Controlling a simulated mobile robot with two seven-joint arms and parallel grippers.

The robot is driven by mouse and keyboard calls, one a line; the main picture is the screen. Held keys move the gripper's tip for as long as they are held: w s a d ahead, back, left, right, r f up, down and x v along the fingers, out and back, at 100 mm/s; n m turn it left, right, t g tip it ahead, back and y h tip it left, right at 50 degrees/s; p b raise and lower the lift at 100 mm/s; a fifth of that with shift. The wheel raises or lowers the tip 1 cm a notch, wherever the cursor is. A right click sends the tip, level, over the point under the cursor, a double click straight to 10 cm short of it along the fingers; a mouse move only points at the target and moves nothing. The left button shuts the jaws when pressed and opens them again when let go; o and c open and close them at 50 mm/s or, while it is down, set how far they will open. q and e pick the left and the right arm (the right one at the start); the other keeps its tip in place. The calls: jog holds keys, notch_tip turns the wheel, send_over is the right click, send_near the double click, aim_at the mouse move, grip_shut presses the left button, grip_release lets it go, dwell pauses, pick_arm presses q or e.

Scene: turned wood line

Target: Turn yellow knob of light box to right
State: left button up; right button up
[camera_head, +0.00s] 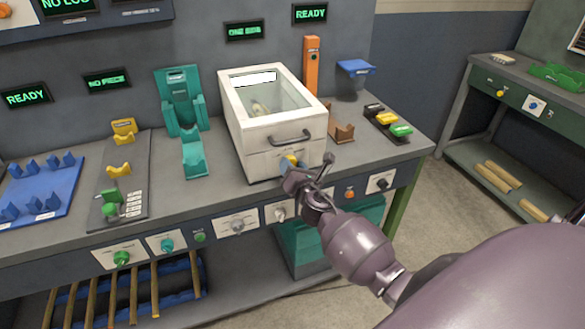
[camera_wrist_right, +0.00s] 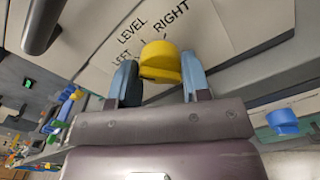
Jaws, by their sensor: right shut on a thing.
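The light box (camera_head: 246,129) is a white case with a glass lid, standing on the workbench in the head view. Its yellow knob (camera_head: 291,159) is low on the front face, partly hidden by my right gripper (camera_head: 290,170). In the right wrist view the yellow knob (camera_wrist_right: 160,58) sits between the two blue-padded fingers of my right gripper (camera_wrist_right: 159,78), which is shut on it. The words LEVEL, LEFT and RIGHT are printed beside the knob. I cannot tell for sure which word the knob points to. My left gripper is not in view.
A dark handle (camera_head: 291,138) sticks out above the knob, close to my right gripper. The bench's front panel (camera_head: 205,237) carries several knobs and buttons below. A teal stand (camera_head: 192,158) is left of the box; an orange post (camera_head: 311,66) stands behind it.

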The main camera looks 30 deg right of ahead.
jog(key=shift+f+m, duration=0.15)
jog(key=shift+m, duration=8.25)
jog(key=o, duration=0.9)
jog(key=v, duration=1.1)
jog(key=shift+d, duration=0.1)
jog(key=shift+w, duration=0.1)
